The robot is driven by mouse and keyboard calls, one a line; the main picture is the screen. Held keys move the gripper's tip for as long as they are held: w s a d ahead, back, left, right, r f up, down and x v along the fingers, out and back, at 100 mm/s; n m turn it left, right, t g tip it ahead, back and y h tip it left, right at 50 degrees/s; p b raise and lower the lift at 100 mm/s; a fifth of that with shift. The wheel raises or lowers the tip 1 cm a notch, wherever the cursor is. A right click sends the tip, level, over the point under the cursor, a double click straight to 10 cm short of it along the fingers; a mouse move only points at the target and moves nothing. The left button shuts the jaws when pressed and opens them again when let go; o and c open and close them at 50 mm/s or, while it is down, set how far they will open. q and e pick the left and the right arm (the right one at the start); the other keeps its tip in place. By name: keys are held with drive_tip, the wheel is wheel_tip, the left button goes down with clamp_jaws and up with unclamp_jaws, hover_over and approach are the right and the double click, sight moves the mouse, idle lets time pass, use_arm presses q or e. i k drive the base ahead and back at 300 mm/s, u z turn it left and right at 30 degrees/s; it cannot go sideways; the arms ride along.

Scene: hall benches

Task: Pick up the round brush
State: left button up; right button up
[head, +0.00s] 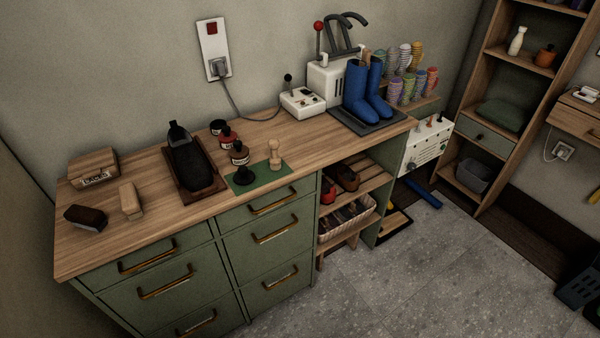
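A green mat (262,182) lies on the wooden bench top, near its front edge. A small black domed piece (243,176) sits on the mat's left part; it looks like a round brush, but it is too small to be sure. A light wooden knobbed piece (275,155) stands upright at the mat's right back corner; it may also be a round brush with its handle up. At the left end lie a dark oblong brush (86,217) and a pale wooden block (130,202). Neither of my grippers is in view.
Bottles and jars (229,137) stand behind the mat. A tray (197,184) with a black shoe is left of them. Blue boots (357,92) and a white machine (303,101) stand to the right. Drawers (158,281) front the bench; grey floor (380,280) is clear before it.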

sight(275, 160)
drive_tip(key=z, duration=0.35)
drive_tip(key=k, duration=0.85)
drive_tip(key=z, duration=1.2)
drive_tip(key=i, duration=1)
drive_tip(key=u, duration=0.55)
drive_tip(key=i, duration=0.85)
drive_tip(key=u, duration=0.9)
